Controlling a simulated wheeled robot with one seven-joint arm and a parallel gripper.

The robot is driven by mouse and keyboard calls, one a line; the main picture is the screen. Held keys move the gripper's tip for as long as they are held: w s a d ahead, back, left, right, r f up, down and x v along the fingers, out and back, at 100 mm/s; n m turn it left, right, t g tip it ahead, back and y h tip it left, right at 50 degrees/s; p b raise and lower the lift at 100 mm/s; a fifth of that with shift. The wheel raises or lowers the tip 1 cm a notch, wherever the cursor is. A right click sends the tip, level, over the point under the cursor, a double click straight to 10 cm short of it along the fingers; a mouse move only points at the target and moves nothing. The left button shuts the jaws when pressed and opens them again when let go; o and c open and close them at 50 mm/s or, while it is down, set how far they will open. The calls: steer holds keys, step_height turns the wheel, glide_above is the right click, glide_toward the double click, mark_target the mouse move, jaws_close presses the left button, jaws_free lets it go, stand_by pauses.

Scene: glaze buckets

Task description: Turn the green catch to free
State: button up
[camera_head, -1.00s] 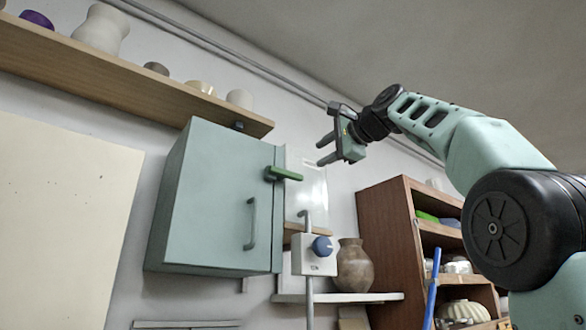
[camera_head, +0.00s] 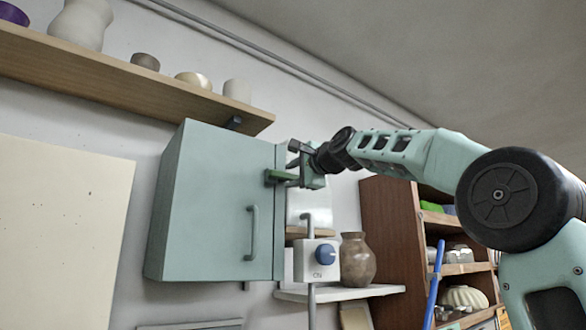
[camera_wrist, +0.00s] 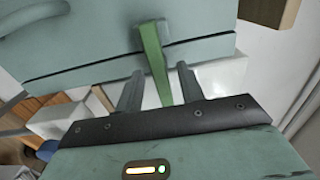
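The green catch (camera_head: 280,176) is a short bar on the right edge of the closed door of a pale green wall cabinet (camera_head: 207,210). It lies about level in the head view. My gripper (camera_head: 294,172) is at the catch's free right end. In the wrist view the catch (camera_wrist: 153,60) runs down between the two fingers of my gripper (camera_wrist: 160,84). A gap shows on each side of the catch, so the fingers are open around it. My gripper hides the catch's right tip in the head view.
A grey door handle (camera_head: 252,232) is below the catch. A switch box with a blue knob (camera_head: 325,254) and a brown vase (camera_head: 355,260) are at lower right. A wooden shelf with pots (camera_head: 130,82) is above. A brown bookcase (camera_head: 392,225) stands right.

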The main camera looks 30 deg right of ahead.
steer(key=shift+w, duration=0.1)
jaws_close()
steer(key=shift+n, duration=0.3)
steer(key=n+b, duration=0.1)
steer(key=n, duration=0.1)
steer(key=shift+a+f+n+b, duration=0.1)
steer(key=shift+f+n+b, duration=0.05)
steer(key=shift+n+b, duration=0.2)
steer(key=n+b, duration=0.2)
steer(key=n, duration=0.3)
steer(key=n+b, duration=0.1)
steer(key=n, duration=0.8)
steer(key=shift+n+b, duration=0.25)
steer(key=shift+b, duration=0.15)
